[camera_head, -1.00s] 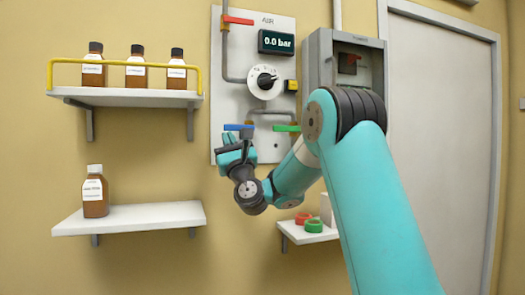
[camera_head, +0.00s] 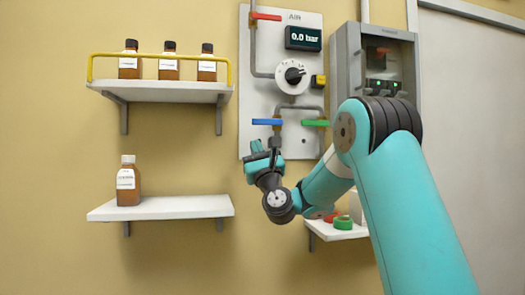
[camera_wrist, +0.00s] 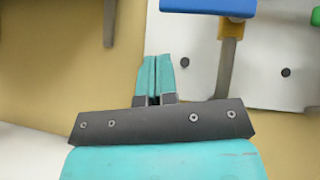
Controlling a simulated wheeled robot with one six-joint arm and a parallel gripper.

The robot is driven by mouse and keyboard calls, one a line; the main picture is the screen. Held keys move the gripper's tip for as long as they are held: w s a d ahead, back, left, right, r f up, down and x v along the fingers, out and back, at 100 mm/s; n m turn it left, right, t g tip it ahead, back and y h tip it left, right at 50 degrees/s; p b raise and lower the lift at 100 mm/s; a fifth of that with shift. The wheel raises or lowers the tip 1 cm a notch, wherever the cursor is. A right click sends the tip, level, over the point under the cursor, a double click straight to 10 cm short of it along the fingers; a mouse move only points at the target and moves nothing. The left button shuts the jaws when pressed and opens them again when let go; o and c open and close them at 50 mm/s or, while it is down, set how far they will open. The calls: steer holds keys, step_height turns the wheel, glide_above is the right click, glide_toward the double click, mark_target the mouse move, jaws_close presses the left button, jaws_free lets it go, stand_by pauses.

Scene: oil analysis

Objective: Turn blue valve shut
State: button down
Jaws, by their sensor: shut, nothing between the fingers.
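The blue valve handle (camera_head: 267,122) lies horizontal on its pipe on the white air panel, left of the green handle. It also shows at the top of the wrist view (camera_wrist: 208,7), with its pipe below it. My gripper (camera_head: 262,148) is below the blue handle and slightly left of its middle, apart from it. In the wrist view my gripper (camera_wrist: 155,58) has its two teal fingers pressed together with nothing between them. The fingertips point up and sit left of the pipe, below the handle.
A green handle (camera_head: 315,123) and a red handle (camera_head: 265,16) are on the same panel (camera_head: 310,145). The display (camera_head: 303,37) reads 0.0 bar. A shelf (camera_head: 165,208) with a brown bottle (camera_head: 128,182) is at left. A small shelf (camera_head: 338,233) holds coloured rings below my arm.

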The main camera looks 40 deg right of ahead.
steer(key=a+b+v, duration=0.1)
steer(key=b+v, duration=0.7)
steer(key=v, duration=0.2)
steer(key=shift+w+a, duration=0.2)
steer(key=shift+w, duration=0.1)
steer(key=shift+s+f, duration=0.1)
steer(key=shift+f, duration=0.05)
